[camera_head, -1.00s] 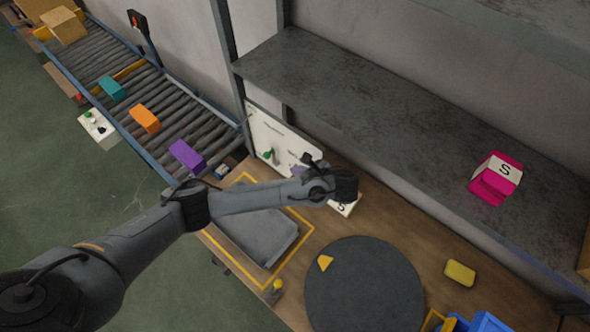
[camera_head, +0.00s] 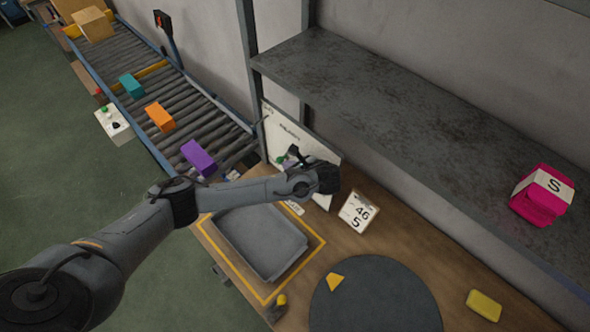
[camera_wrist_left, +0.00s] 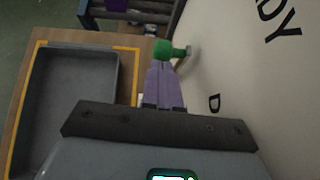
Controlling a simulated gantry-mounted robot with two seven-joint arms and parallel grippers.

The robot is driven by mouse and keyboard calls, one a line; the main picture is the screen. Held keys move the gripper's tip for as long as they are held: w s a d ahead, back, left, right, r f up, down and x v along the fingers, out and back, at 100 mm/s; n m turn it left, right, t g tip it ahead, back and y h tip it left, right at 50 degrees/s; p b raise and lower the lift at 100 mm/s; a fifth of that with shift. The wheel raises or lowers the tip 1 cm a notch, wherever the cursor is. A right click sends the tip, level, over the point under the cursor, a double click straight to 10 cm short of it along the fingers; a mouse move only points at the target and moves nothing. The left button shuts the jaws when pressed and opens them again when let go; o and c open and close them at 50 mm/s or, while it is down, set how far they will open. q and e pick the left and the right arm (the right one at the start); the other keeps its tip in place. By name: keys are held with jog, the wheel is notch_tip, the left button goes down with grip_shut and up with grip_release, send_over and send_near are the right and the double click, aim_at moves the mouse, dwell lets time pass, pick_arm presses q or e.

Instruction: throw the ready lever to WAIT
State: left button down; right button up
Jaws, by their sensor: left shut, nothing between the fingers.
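The ready lever has a green knob (camera_wrist_left: 168,50) on a short stem that meets the white panel (camera_wrist_left: 240,75). In the head view the panel (camera_head: 322,160) stands at the back of the bench, and the knob (camera_head: 281,161) is partly hidden by my left gripper (camera_head: 290,158). In the wrist view my left gripper (camera_wrist_left: 162,70) is shut and empty, its pale purple fingertips right at the knob, seemingly touching it. Large letters "DY" show on the panel; a WAIT mark cannot be read. My right gripper is in neither view.
A grey tray (camera_head: 262,262) lies inside a yellow outline, under my left arm. A card (camera_head: 358,212) stands right of the panel. A dark round mat (camera_head: 375,300) lies in front. The conveyor (camera_head: 150,90) carries several boxes; a shelf (camera_head: 400,135) overhangs the bench.

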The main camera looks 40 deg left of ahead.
pick_arm(q)
jog(key=shift+a, duration=0.25)
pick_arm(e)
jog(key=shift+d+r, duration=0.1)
